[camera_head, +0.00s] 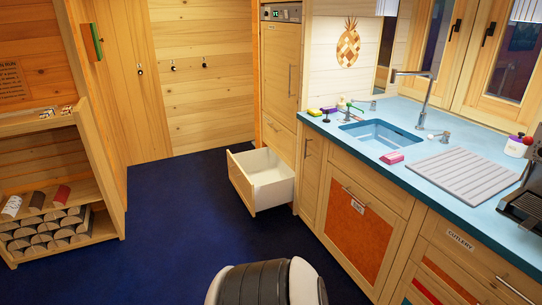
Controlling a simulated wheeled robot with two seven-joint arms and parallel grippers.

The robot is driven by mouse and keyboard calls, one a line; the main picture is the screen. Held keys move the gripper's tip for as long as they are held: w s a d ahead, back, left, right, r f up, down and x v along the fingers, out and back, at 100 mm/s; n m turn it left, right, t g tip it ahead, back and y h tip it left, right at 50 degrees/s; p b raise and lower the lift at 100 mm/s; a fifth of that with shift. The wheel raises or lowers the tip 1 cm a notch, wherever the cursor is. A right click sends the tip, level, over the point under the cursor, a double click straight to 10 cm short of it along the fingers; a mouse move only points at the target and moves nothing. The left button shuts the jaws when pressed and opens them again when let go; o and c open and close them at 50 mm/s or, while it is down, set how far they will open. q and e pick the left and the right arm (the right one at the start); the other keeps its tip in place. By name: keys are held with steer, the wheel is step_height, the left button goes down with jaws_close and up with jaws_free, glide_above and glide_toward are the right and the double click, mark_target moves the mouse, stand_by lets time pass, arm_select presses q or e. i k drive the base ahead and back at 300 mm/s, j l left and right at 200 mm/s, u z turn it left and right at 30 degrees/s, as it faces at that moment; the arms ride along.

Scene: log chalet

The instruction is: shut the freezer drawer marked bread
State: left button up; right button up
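A white-lined drawer with a wooden front (241,184) stands pulled out, low at the foot of the tall wooden cabinet (281,65). Its interior is open to view from above and the part I see looks empty. No bread marking is readable on it from this angle, so I cannot confirm its label. A closed wooden panel (279,139) sits just above the drawer in the same cabinet. Neither of my grippers is in view, and nothing touches the drawer.
Dark blue floor (170,215) is clear left of and before the drawer. The counter (445,200) with the sink (382,134) runs along the right. A shelf unit with stacked logs (45,228) stands at left. Cabinet handles stick out along the counter front.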

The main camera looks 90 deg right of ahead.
mark_target(262, 180)
steer(key=z, duration=2.4)
steer(key=i+z, duration=0.25)
steer(key=i, duration=0.45)
steer(key=i+j, duration=0.15)
steer(key=i, duration=0.35)
steer(key=i+j+z, duration=0.15)
steer(key=i, duration=0.4)
steer(key=i+j+z, duration=0.1)
steer(key=i, duration=0.4)
